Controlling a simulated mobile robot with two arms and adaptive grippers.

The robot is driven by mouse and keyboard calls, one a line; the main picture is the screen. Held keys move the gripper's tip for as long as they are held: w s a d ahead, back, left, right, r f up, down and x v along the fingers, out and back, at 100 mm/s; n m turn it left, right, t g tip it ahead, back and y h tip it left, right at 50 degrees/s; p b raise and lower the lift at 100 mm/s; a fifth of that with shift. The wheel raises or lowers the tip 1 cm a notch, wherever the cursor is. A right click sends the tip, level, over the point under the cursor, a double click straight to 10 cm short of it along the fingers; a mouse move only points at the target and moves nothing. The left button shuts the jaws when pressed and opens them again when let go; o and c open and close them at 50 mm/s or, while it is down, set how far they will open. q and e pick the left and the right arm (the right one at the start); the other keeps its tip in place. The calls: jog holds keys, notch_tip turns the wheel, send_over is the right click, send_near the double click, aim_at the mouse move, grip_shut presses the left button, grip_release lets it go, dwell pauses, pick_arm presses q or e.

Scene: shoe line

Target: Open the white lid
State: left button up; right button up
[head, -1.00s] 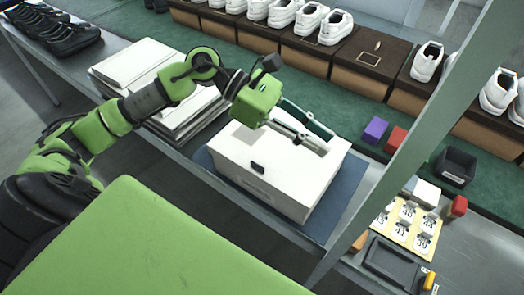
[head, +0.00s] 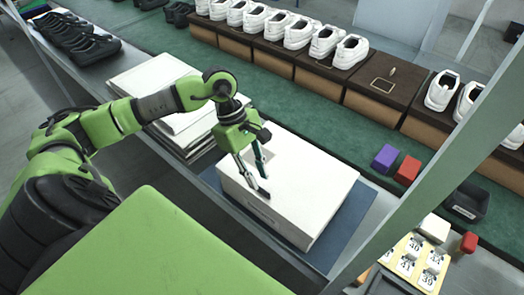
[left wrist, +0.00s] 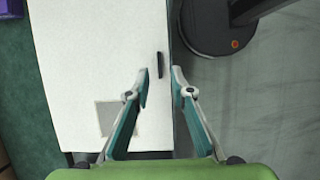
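The white lid (head: 315,178) is shut on a white box (head: 285,228), which stands on a blue mat (head: 352,225). My left gripper (head: 266,187) is open and empty, pointing down at the lid's near edge. In the left wrist view the lid (left wrist: 90,60) fills the left half, and a small black tab (left wrist: 160,65) at its edge lies between the spread fingertips (left wrist: 159,73). I cannot tell whether the fingers touch anything. The tab is hidden behind the gripper in the head view. My right gripper is not in view.
A stack of white boards (head: 150,80) stands left of the box. A purple block (head: 385,158), a red block (head: 407,171) and a dark bin (head: 466,203) are to the right. A grey post (head: 425,140) crosses the right side. Shoes on brown boxes (head: 372,108) line the back.

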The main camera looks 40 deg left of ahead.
aim_at(263, 189)
pick_arm(q)
jog(key=shift+p+x, duration=0.45)
jog(key=shift+x, duration=1.8)
jog(key=shift+c, duration=0.5)
grip_shut()
jog(key=shift+r, duration=0.2)
